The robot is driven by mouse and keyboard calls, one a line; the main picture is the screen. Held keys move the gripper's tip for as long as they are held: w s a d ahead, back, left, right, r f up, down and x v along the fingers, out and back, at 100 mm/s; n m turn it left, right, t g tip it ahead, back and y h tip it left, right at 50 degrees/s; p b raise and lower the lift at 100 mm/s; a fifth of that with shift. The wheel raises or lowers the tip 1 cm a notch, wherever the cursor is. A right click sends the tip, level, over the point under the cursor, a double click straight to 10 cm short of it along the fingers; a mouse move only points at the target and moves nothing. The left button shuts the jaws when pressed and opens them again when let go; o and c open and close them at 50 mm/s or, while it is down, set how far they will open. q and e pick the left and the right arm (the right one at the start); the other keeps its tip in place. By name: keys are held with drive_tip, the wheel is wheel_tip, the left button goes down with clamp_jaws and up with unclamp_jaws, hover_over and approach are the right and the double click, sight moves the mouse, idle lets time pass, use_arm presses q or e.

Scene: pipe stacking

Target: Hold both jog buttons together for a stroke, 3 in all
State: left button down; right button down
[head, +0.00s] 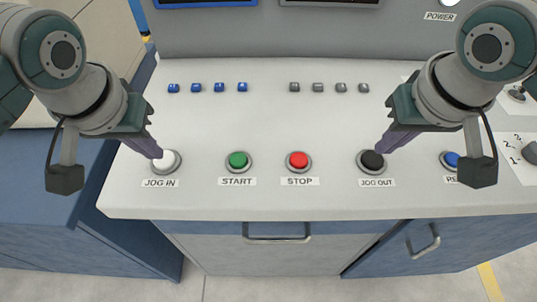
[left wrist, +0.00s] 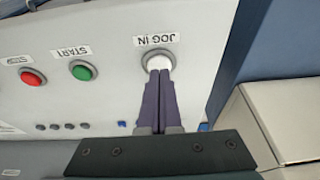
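The white JOG IN button (head: 167,160) is at the left of the panel's front row. My left gripper (head: 156,154) has its fingertips at this button, and in the left wrist view the closed fingers (left wrist: 158,75) overlap the white JOG IN button (left wrist: 157,61). The black JOG OUT button (head: 372,160) is right of centre. My right gripper (head: 380,150) has its fingertips at the edge of this button; its fingers look together. Both grippers appear empty. I cannot tell whether either button is pressed down.
Between them are the green START button (head: 238,161) and the red STOP button (head: 298,161). A blue button (head: 450,160) is partly hidden by my right arm. Small blue (head: 208,88) and grey (head: 329,88) squares line the panel behind. Drawer handles (head: 277,239) are below the front edge.

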use_arm(q)
wheel_tip(320, 180, up, 7)
idle(0.5)
idle(0.3)
